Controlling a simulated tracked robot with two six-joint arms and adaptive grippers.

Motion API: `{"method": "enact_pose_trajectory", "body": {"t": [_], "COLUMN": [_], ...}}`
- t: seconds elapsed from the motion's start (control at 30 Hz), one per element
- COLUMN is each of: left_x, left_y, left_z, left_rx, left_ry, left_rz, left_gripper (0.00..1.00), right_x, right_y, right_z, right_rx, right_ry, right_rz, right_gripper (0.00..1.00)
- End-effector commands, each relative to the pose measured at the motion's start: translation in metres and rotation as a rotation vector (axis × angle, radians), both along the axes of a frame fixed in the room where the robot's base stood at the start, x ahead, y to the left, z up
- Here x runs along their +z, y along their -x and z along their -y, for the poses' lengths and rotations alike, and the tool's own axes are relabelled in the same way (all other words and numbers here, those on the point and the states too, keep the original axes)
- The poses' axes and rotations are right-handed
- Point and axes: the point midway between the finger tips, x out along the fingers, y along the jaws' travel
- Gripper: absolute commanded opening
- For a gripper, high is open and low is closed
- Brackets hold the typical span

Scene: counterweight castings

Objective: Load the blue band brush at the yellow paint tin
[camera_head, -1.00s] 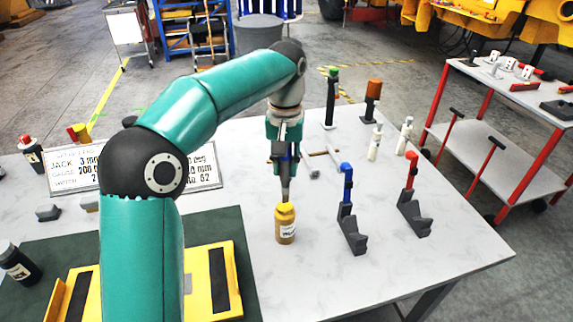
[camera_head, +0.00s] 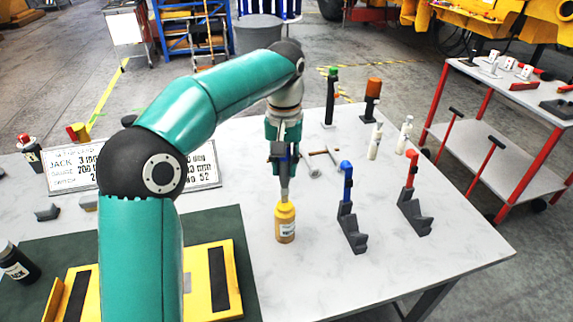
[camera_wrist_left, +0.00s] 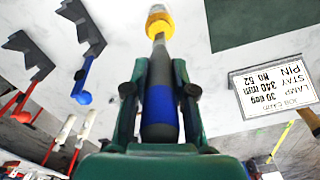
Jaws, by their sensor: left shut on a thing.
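My left gripper (camera_head: 284,165) is shut on the brush with the blue band (camera_wrist_left: 159,105), near the table's middle. The brush points straight down, and its blue band shows between the fingers in the left wrist view. The brush's lower end meets the mouth of the yellow paint tin (camera_head: 285,225). The tin stands upright on the white table and also shows at the top of the left wrist view (camera_wrist_left: 158,22). The bristles are hidden, so I cannot tell how deep they reach. My right gripper is not in view.
A blue-topped tool (camera_head: 346,185) and a red-topped tool (camera_head: 411,172) stand in dark holders right of the tin. A yellow fixture (camera_head: 228,270) lies front left.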

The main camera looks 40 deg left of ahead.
Motion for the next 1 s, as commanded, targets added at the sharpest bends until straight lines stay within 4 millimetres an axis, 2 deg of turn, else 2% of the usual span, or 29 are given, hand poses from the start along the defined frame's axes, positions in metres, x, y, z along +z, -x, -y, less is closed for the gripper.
{"method": "enact_pose_trajectory", "body": {"t": [1.0], "left_x": [-0.0072], "left_y": [0.0000], "left_z": [0.0000], "left_rx": [0.000], "left_ry": [0.000], "left_rz": [0.000], "left_gripper": [0.00], "right_x": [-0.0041], "right_y": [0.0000], "right_z": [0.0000], "right_rx": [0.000], "right_ry": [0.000], "right_rz": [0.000], "right_gripper": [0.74]}}
